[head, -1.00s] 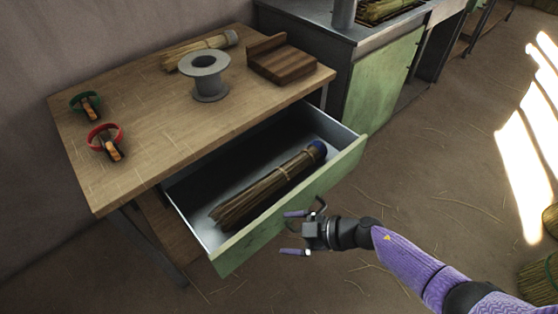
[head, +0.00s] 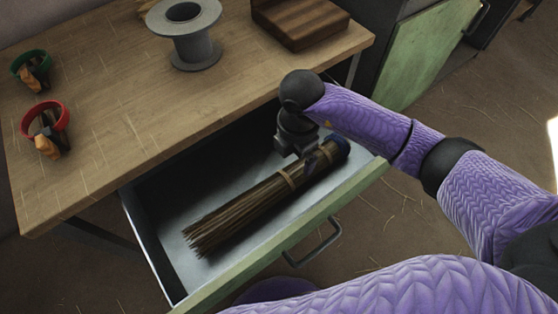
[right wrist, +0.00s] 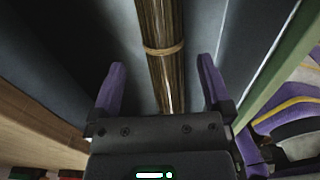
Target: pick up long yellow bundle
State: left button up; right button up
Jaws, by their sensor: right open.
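A long bundle of yellow-brown straw (head: 245,210) lies in the open drawer, tied with bands and with a blue cap at its far right end. My right gripper (head: 305,165) is over the capped end of the bundle, pointing down. In the right wrist view the gripper (right wrist: 158,95) is open, with one purple finger on each side of the bundle (right wrist: 163,50). I cannot tell how far the fingertips are above the drawer floor. My left gripper is not in view.
The green-fronted drawer (head: 345,197) stands open below the wooden table (head: 130,140). On the table are a grey spool (head: 186,40), a brown wooden block (head: 300,22), and red (head: 46,120) and green (head: 29,62) ring-shaped items. A green cabinet (head: 425,55) stands behind.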

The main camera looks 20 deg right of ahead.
aim_at(293, 172)
jog(key=shift+w+a+f, duration=0.2)
jog(key=shift+f, duration=0.3)
jog(key=f+b, duration=0.2)
jog(key=f, duration=0.1)
jog(key=f+b, duration=0.2)
jog(key=f, duration=0.1)
jog(key=f+b, duration=0.2)
jog(key=f, duration=0.1)
jog(key=shift+s+f+b, duration=0.15)
jog(key=shift+s+b, duration=0.15)
jog(key=shift+s, duration=0.1)
jog(key=shift+r, duration=0.2)
jog(key=shift+c, duration=0.4)
jog(key=c, duration=1.2)
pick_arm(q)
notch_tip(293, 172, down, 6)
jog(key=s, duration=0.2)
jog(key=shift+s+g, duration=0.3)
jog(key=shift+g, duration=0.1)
pick_arm(e)
jog(key=shift+r, duration=0.1)
